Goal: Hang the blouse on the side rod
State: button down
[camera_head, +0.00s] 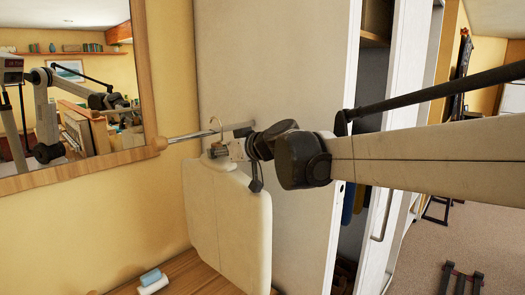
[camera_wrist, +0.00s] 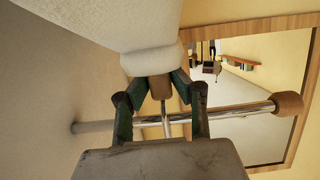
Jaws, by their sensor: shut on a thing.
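The cream blouse (camera_head: 230,222) hangs upright below my gripper (camera_head: 217,151) in the head view; it fills the top of the wrist view (camera_wrist: 95,25). My gripper (camera_wrist: 160,90) is shut on the brown neck of its hanger (camera_wrist: 160,87), just above the collar. The metal hook (camera_head: 215,121) rises above the gripper at the side rod. The side rod (camera_head: 187,136) is a shiny bar with a wooden end knob (camera_head: 160,143); it crosses behind the fingers in the wrist view (camera_wrist: 238,110). I cannot tell whether the hook is over the rod or only beside it.
A wood-framed mirror (camera_head: 149,75) hangs on the yellow wall at the left. A pale wardrobe side panel (camera_head: 275,60) stands behind the rod. A wooden surface (camera_head: 195,280) with a blue and a white item (camera_head: 151,279) lies below the blouse. The open wardrobe is at the right.

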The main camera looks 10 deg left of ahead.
jog(key=shift+f+b, duration=0.95)
jog(key=shift+f, duration=0.45)
dwell(0.9)
jog(key=c, duration=1.4)
grip_release()
notch_tip(320, 180, up, 3)
send_over(249, 181)
jog(key=shift+r, duration=0.2)
jog(key=s+d+f+m+h+b, duration=0.1)
jog(key=s+d+f+m+h, duration=0.2)
jog(key=s+d+f, duration=0.5)
jog(key=s+d+f+m+h+b, duration=0.2)
jog(key=s+d+f+m+h, duration=0.2)
jog(key=s+d+f, duration=0.4)
jog(key=s+d+f+m+g+h+b, duration=0.1)
jog(key=s+d+f+m+h, duration=0.3)
jog(key=d, duration=1.4)
jog(key=shift+s+d+f+h+b, duration=0.1)
jog(key=shift+s+f+h+b, duration=0.1)
jog(key=shift+s+f, duration=0.85)
jog(key=shift+s+d+f+h+b, duration=0.15)
jog(key=shift+s+f, duration=0.35)
jog(key=shift+f, duration=1.15)
jog(key=shift+s+d+f+h+b, duration=0.2)
jog(key=shift+s+f, duration=0.55)
jog(key=shift+f, duration=0.6)
jog(key=shift+a, duration=0.2)
